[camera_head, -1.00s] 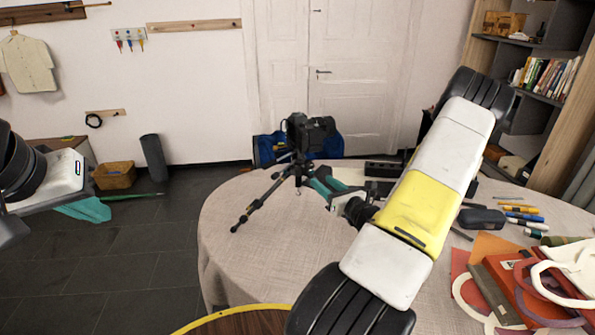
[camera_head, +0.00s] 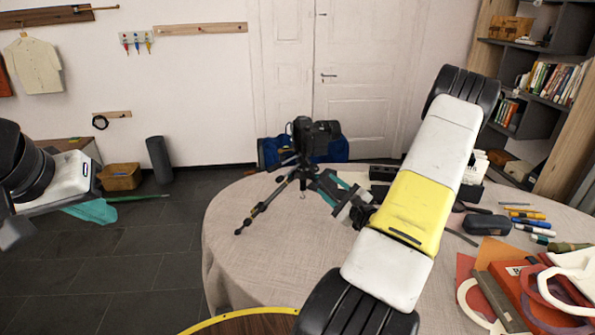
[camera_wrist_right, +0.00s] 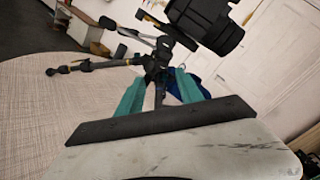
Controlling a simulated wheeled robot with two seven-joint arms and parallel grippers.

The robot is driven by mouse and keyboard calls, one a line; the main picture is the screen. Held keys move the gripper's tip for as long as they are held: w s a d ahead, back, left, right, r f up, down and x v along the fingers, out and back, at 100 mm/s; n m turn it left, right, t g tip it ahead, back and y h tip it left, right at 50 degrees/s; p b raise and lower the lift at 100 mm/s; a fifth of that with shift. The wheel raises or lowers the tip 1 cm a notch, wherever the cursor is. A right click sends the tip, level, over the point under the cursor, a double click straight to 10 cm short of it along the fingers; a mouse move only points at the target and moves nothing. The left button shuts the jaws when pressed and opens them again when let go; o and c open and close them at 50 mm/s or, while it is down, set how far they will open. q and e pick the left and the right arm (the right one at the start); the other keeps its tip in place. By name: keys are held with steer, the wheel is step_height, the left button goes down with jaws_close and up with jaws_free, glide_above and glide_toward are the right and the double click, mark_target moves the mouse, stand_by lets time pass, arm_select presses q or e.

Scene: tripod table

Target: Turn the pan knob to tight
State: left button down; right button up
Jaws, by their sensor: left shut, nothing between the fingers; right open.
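A black camera (camera_head: 318,136) sits on a small dark tripod (camera_head: 262,206) standing on the round table. In the right wrist view the camera (camera_wrist_right: 208,22) is at the top and the tripod head (camera_wrist_right: 160,60) is below it. The pan knob is too small and dark to pick out for certain. My right gripper (camera_head: 320,181) is open, its teal fingers close to the tripod just under the camera. In the right wrist view my right gripper (camera_wrist_right: 162,85) has the tripod's upper part beyond and between its fingertips; contact cannot be told. My left gripper (camera_head: 92,211) is shut and empty, off to the left, away from the table.
The table (camera_head: 235,245) has bare cloth left and front of the tripod. Markers (camera_head: 527,216), a dark case (camera_head: 487,220) and red folders (camera_head: 530,290) lie at the right. A wooden round top with a yellow rim (camera_head: 245,322) shows at the bottom.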

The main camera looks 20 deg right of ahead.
mark_target(314, 174)
steer(key=w, duration=0.2)
steer(key=w+a, duration=0.1)
steer(key=w, duration=0.4)
steer(key=shift+w+a, duration=0.2)
steer(key=shift+w, duration=0.15)
jaws_close()
